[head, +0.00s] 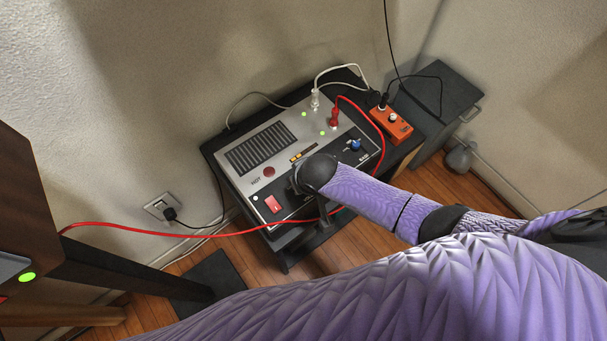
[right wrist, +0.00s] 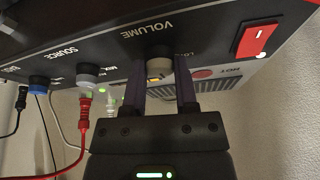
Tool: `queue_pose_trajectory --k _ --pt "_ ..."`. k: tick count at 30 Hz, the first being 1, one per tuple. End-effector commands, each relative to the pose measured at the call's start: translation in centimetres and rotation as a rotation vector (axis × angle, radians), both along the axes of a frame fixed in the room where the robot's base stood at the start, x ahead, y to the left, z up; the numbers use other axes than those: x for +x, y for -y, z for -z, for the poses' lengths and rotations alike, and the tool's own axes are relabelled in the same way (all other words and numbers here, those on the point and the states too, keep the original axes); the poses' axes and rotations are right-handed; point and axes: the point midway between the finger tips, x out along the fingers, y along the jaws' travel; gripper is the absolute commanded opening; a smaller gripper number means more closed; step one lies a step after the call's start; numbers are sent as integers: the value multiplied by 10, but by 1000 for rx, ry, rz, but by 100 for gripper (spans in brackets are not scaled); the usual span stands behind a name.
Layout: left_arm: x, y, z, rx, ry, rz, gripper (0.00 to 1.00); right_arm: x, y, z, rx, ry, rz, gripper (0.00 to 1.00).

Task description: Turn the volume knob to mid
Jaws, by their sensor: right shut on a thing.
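The volume knob (right wrist: 158,66) is a small pale knob on the device's front panel, below the VOLUME lettering, which reads upside down in the right wrist view. My right gripper (right wrist: 160,88) is shut on it, one dark finger on each side. A small yellow-orange patch shows on the knob, but I cannot tell its exact setting. The scale lettering is partly hidden by the knob and a finger. In the head view the device (head: 250,183) is a grey box with a black front panel, and my right wrist covers the volume knob. My left gripper is not in view.
A red rocker switch (right wrist: 257,39) is beside the knob; a grey SOURCE knob (right wrist: 87,70) and a blue knob (head: 355,145) are on the other side. A red cable (head: 150,231) crosses in front of the device. An orange box (head: 391,124) stands behind, at the right.

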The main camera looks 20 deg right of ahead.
Motion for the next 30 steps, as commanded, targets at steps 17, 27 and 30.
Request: queue_pose_trajectory --k 17,27,30 --pt "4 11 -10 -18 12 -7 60 0 -1 0 2 2 105 0" --pt "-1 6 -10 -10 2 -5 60 1 -1 0 1 2 105 58" --pt "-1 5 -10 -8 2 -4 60 1 -1 0 0 2 105 72"
